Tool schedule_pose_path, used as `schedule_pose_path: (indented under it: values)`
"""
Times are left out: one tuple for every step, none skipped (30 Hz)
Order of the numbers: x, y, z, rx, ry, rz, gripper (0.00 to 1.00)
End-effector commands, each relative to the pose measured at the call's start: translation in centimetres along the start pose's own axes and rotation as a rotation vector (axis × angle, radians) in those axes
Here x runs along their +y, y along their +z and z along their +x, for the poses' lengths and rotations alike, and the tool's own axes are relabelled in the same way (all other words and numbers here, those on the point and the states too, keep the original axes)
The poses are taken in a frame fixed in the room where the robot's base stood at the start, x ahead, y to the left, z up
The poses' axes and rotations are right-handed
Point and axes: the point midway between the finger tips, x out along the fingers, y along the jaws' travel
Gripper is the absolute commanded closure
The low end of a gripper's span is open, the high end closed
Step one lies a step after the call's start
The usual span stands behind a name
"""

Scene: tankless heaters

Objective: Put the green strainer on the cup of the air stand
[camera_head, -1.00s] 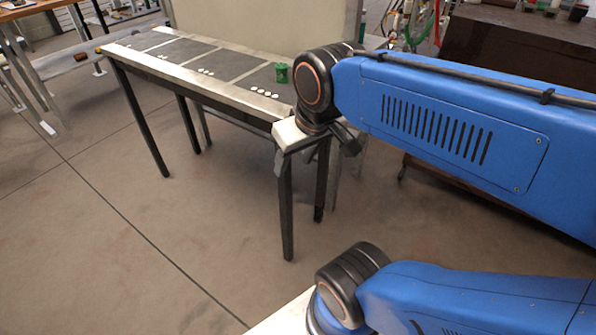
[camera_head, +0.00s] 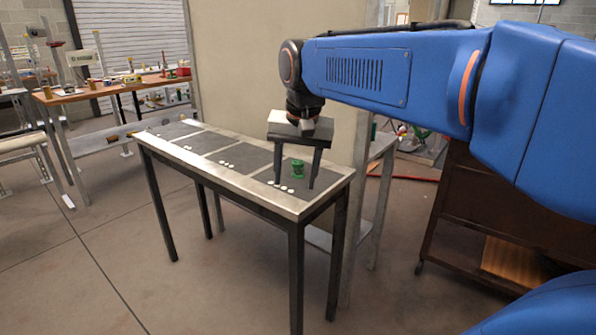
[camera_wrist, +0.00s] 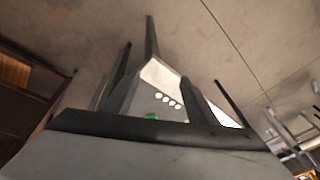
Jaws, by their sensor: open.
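The green strainer (camera_head: 298,169) stands on the dark pad at the near right end of the narrow metal-edged table. My gripper (camera_head: 280,186) is open and empty, with its two fingers pointing down above the table. In the head view the strainer shows between the fingers, but I cannot tell the gap in depth. In the wrist view a small piece of the green strainer (camera_wrist: 151,116) shows just past the gripper's edge, and most of it is hidden. I cannot make out the air stand or its cup in these frames.
The narrow table (camera_head: 277,206) carries dark pads with rows of white dots. A beige panel (camera_head: 240,70) stands behind it. A brown cabinet (camera_head: 450,215) is at the right. A wooden workbench (camera_head: 110,88) with small items is at the far left. The floor in front is clear.

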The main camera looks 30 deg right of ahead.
Motion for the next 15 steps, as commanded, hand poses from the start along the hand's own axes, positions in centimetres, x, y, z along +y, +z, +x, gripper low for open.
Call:
schedule_pose_path:
  values:
    - [-0.5,-1.8,-0.7,-0.012,0.011,0.053,0.48]
    - [-0.7,-2.7,-1.1,-0.019,0.017,0.087,0.48]
    - [-1.0,-4.0,-1.6,-0.029,0.026,0.132,0.48]
    - [-1.2,-4.9,-2.0,-0.036,0.033,0.167,0.48]
    - [-1.4,-5.9,-2.4,-0.042,0.039,0.202,0.48]
    - [-1.6,-7.1,-2.8,-0.051,0.049,0.247,0.48]
    - [-1.8,-8.0,-3.2,-0.058,0.056,0.281,0.48]
    - [-1.9,-9.0,-3.5,-0.064,0.063,0.316,0.48]
    - [-2.0,-10.2,-3.9,-0.073,0.074,0.361,0.48]
    - [-2.2,-11.2,-4.1,-0.078,0.081,0.395,0.48]
    - [-2.3,-12.1,-4.4,-0.084,0.089,0.429,0.48]
    - [-2.4,-13.4,-4.7,-0.092,0.100,0.475,0.48]
    - [-2.4,-14.3,-4.9,-0.097,0.108,0.509,0.48]
    - [-2.5,-15.2,-5.1,-0.103,0.117,0.543,0.48]
    - [-2.6,-16.4,-5.3,-0.109,0.128,0.586,0.48]
